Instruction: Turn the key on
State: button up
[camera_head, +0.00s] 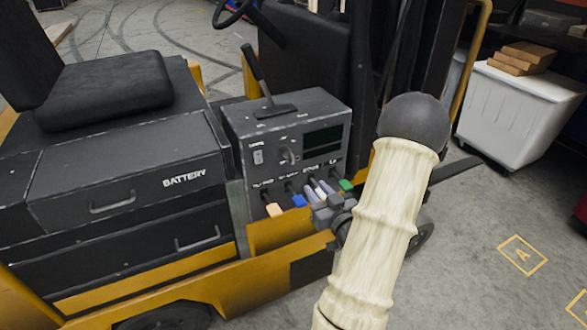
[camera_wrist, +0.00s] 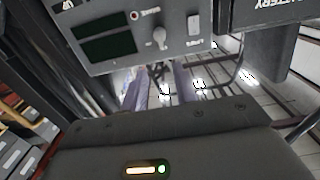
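The key (camera_head: 287,155) is on the front of the dark control box of a forklift, between a rocker switch and a display. In the wrist view the key (camera_wrist: 160,38) is a small light-grey piece, just beyond my fingertips in the picture. My gripper (camera_head: 319,187) is low in front of the box, below and right of the key. In the wrist view its two pale purple fingers (camera_wrist: 163,85) stand apart with nothing between them. I see no contact with the key. The key's exact turn is hard to read.
The rocker switch (camera_head: 258,157) is left of the key and the dark display (camera_head: 322,142) right of it. A lever (camera_head: 258,75) rises above the box. A white bin (camera_head: 515,115) stands at right.

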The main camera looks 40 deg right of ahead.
aim_at(293, 161)
jog(key=p+x, duration=0.4)
jog(key=x, duration=1)
jog(key=shift+w+d, duration=0.15)
jog(key=shift+w, duration=0.1)
grip_shut()
